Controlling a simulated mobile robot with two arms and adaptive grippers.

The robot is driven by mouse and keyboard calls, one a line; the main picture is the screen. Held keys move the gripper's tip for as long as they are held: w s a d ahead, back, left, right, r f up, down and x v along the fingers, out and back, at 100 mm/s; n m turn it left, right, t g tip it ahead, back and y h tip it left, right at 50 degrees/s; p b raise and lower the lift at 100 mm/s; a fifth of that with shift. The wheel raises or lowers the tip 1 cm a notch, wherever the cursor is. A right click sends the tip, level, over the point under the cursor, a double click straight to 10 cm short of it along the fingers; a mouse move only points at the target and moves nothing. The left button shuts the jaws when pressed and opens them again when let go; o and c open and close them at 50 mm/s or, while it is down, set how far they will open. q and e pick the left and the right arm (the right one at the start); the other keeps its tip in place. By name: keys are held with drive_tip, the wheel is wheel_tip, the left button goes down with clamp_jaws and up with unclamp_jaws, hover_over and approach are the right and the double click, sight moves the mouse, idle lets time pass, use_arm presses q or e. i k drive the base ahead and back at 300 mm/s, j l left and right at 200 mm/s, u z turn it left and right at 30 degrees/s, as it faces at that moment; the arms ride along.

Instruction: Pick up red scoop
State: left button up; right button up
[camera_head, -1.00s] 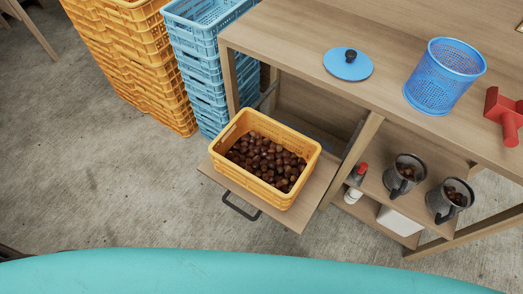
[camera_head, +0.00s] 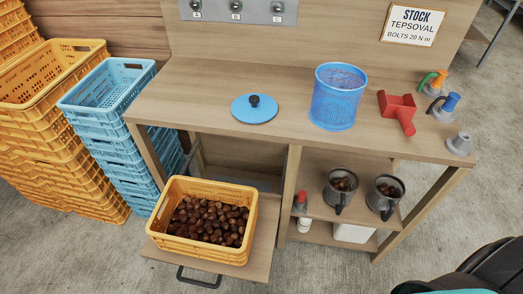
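The red scoop (camera_head: 397,109) lies on the wooden workbench top (camera_head: 200,88), toward its right part. It has a square box-like bowl, and its handle points toward the bench's front edge. It sits just right of the blue mesh basket (camera_head: 337,97), apart from it. Neither of my grippers shows in the head view. A dark part with a teal edge, likely mine, shows at the bottom right corner.
A blue lid (camera_head: 255,109) lies left of the basket. Colored nozzle-like items (camera_head: 443,103) stand at the right end. A yellow crate of chestnuts (camera_head: 167,242) sits on a pulled-out shelf below. Mugs (camera_head: 340,187) stand underneath. Yellow and blue crate stacks (camera_head: 105,90) stand left.

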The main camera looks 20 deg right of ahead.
sight(403, 109)
drive_tip(key=z, duration=1.6)
drive_tip(key=i+l+u, duration=0.1)
drive_tip(key=l, duration=0.25)
drive_tip(key=i+l+u, duration=0.1)
drive_tip(key=i+l, duration=0.15)
drive_tip(key=l, duration=0.15)
drive_tip(key=i+l+u, duration=0.1)
drive_tip(key=l, duration=0.25)
drive_tip(key=i+l+u, duration=0.1)
drive_tip(key=l, duration=0.3)
drive_tip(key=i+l+u, duration=0.1)
drive_tip(key=l, duration=0.3)
drive_tip(key=i, duration=0.1)
